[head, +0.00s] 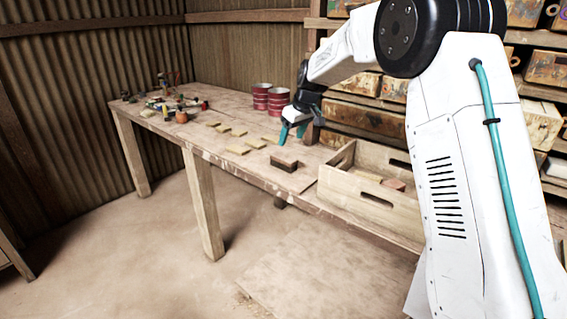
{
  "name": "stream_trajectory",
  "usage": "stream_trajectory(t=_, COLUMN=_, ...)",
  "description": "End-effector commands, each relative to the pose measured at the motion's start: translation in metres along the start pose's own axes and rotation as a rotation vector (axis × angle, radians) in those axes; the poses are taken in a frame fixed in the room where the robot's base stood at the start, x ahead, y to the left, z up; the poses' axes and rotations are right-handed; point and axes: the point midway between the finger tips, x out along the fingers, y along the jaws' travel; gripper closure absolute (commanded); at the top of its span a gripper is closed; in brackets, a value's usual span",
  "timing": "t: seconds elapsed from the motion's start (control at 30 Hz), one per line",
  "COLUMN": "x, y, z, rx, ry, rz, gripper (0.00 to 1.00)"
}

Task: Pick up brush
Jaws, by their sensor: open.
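My gripper (292,132) has teal fingertips that point down over the wooden table (230,158). The fingers are apart, with nothing seen between them. A small brown block with a darker lower part, possibly the brush (284,162), lies on the table near its front edge. It is just below and in front of my gripper in the picture, apart from the fingertips. I cannot make out bristles or a handle at this size.
Several yellowish tiles (238,150) lie left of my gripper. Red cans (262,96) stand behind it. A wooden crate (370,198) with a few blocks is at right. Small clutter (181,116) covers the far left end. Shelves of boxes line the back.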

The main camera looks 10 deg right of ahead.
Motion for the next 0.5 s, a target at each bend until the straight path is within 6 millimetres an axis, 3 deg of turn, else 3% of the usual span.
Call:
stream_trajectory(t=0.03, x=0.023, y=0.01, z=-0.008, rx=-0.015, ry=0.005, rz=-0.002, gripper=0.33)
stream_trajectory(t=0.13, x=0.052, y=0.024, z=-0.02, rx=-0.043, ry=0.02, rz=-0.002, gripper=0.33)
stream_trajectory(t=0.5, x=0.101, y=0.036, z=-0.03, rx=-0.07, ry=0.035, rz=0.0, gripper=0.33)
